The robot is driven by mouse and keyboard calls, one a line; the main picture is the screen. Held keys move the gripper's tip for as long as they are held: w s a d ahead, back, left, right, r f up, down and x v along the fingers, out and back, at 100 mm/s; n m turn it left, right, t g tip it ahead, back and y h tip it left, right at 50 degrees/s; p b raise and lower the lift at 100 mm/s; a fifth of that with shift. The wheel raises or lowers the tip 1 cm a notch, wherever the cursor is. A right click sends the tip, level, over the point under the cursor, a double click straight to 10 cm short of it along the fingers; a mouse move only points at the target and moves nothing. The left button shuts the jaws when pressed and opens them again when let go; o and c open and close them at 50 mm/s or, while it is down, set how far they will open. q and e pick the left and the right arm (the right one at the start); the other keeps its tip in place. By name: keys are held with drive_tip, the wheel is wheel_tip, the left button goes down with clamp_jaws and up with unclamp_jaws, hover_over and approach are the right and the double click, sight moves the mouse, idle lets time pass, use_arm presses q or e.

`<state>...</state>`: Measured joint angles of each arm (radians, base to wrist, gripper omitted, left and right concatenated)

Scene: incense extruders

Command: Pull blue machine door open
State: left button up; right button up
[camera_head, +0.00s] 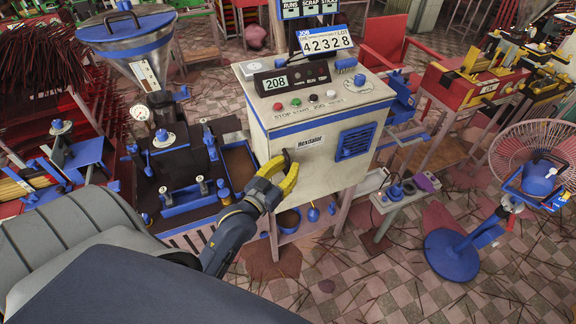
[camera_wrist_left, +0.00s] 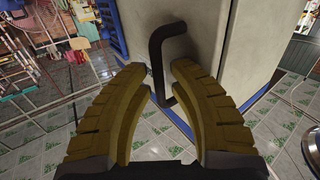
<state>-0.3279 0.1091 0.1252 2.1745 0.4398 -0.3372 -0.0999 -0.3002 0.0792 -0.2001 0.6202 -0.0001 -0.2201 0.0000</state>
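The machine (camera_head: 312,110) is a cream cabinet with blue trim, buttons on top and a blue vent on its front. Its front door (camera_head: 318,163) looks flush with the cabinet. A black bar handle (camera_head: 287,159) is on the door's left part; it also shows in the left wrist view (camera_wrist_left: 155,68). My left gripper (camera_head: 280,168) has yellow fingers and is at the handle. In the left wrist view my left gripper (camera_wrist_left: 157,70) is open, with the handle's lower part between or just beyond the fingertips. Contact cannot be told. My right gripper is not in view.
A dark extruder (camera_head: 178,165) with a metal hopper (camera_head: 130,40) stands left of the machine. A low side table (camera_head: 400,195) and a blue-based fan (camera_head: 452,255) stand to the right. Tiled floor with scattered sticks lies open in front.

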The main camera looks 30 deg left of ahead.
use_arm(q)
drive_tip(key=shift+w, duration=0.1)
drive_tip(key=shift+c, duration=0.3)
clamp_jaws()
drive_tip(key=shift+d, duration=0.1)
